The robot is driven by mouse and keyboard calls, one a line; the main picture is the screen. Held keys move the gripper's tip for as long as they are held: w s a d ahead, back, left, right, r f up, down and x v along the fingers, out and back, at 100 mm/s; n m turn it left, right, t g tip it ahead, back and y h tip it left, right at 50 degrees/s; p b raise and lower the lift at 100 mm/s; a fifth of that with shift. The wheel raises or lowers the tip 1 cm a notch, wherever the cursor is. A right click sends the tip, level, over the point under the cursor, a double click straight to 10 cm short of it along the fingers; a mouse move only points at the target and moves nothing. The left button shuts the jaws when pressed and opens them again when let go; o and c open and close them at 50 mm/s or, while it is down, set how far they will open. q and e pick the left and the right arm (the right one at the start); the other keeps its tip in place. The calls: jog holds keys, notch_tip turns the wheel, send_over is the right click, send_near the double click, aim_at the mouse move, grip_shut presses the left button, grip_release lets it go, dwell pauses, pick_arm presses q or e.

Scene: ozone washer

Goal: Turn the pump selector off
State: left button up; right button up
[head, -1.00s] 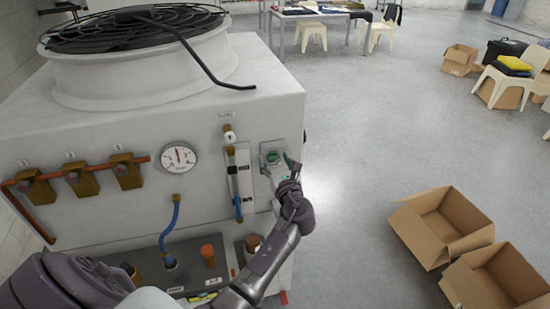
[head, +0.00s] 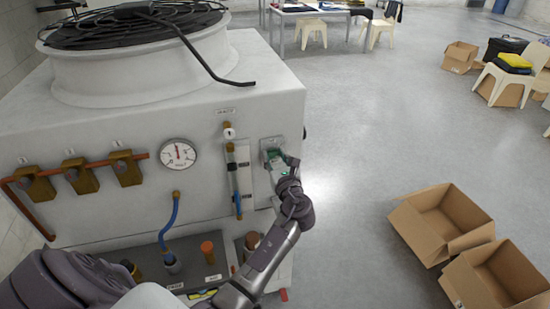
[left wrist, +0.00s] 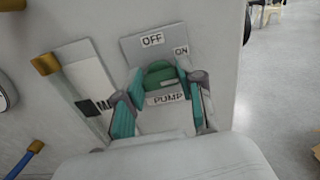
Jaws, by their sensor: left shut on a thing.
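The pump selector is a green rounded knob (left wrist: 160,72) on a grey plate marked OFF at the top and ON at the upper right, with a PUMP label below. In the head view its plate (head: 270,143) is on the right part of the white machine's front. My left gripper (left wrist: 164,86) is shut on the knob, with one teal finger on each side. In the head view the gripper (head: 278,158) covers most of the knob. Its exact pointing direction is hard to tell. My right gripper is not in view.
A narrow panel with a clear tube (head: 245,175) is just left of the selector. A round gauge (head: 178,154), brass valves (head: 80,175) and a blue hose (head: 168,221) are further left. Open cardboard boxes (head: 440,222) lie on the floor at right. The floor between is clear.

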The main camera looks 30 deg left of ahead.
pick_arm(q)
jog(key=n+b, duration=0.1)
jog(key=n, duration=0.1)
jog(key=n+b, duration=0.2)
jog(key=shift+f+n, duration=0.2)
jog(key=shift+n, duration=0.2)
jog(key=n+b, duration=0.3)
jog(key=n, duration=0.1)
jog(key=shift+b, duration=0.35)
jog(key=n+b, duration=0.3)
jog(key=n, duration=0.2)
jog(key=shift+s+f+b, duration=0.1)
jog(key=shift+f+b, duration=0.05)
jog(key=shift+b, duration=0.2)
jog(key=shift+a+n+b, duration=0.1)
jog(key=shift+n+b, duration=1.35)
jog(key=shift+n, duration=0.35)
jog(key=o, duration=1.1)
jog(key=shift+o, duration=0.2)
jog(key=shift+r, duration=0.2)
